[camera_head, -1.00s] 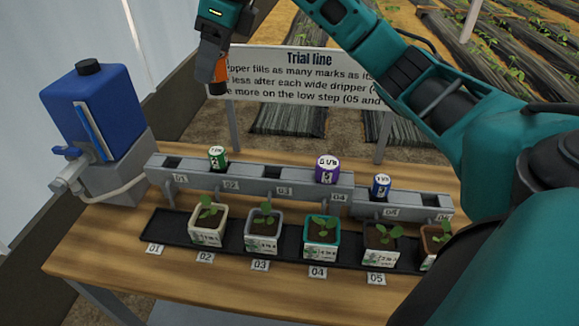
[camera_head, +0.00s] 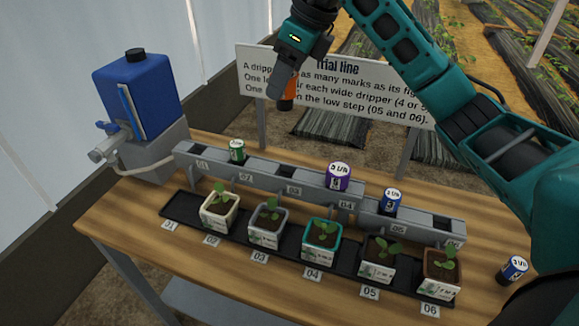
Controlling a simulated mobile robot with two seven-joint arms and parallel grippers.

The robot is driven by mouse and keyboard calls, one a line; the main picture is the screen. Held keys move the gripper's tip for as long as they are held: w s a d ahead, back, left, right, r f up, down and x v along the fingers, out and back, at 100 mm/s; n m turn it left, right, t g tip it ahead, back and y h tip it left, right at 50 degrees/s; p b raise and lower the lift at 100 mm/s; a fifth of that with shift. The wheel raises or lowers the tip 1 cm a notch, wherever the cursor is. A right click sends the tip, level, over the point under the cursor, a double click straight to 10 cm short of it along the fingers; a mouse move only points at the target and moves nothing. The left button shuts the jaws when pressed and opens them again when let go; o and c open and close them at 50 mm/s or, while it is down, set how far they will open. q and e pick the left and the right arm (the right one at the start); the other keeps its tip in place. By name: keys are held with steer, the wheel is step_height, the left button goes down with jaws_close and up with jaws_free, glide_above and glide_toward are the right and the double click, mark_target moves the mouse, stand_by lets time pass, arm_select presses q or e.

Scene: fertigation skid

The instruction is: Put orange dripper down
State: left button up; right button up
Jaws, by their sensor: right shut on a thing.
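The orange dripper (camera_head: 289,94) is held in my right gripper (camera_head: 281,88), high above the bench and in front of the sign. The gripper's dark finger covers part of it, and its label cannot be read. The grey stepped rail (camera_head: 265,178) has slots labelled 01 to 06. A green dripper (camera_head: 237,150) stands at 02, a purple one (camera_head: 338,177) at 04 and a blue one (camera_head: 391,201) at 05. Slots 01, 03 and 06 look empty. My left gripper is not in view.
A black tray (camera_head: 182,208) with several potted seedlings runs along the rail's front. A blue tank (camera_head: 137,90) stands at the left. A dark blue dripper (camera_head: 512,270) stands on the bench (camera_head: 180,258) at the right. The sign (camera_head: 395,100) stands behind the rail.

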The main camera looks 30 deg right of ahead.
step_height(320, 180, down, 18)
steer(key=shift+r+b, duration=0.1)
steer(key=shift+b, duration=0.3)
steer(key=shift+f, duration=0.2)
steer(key=o, duration=1)
steer(key=shift+r, duration=0.15)
steer(key=v, duration=1.2)
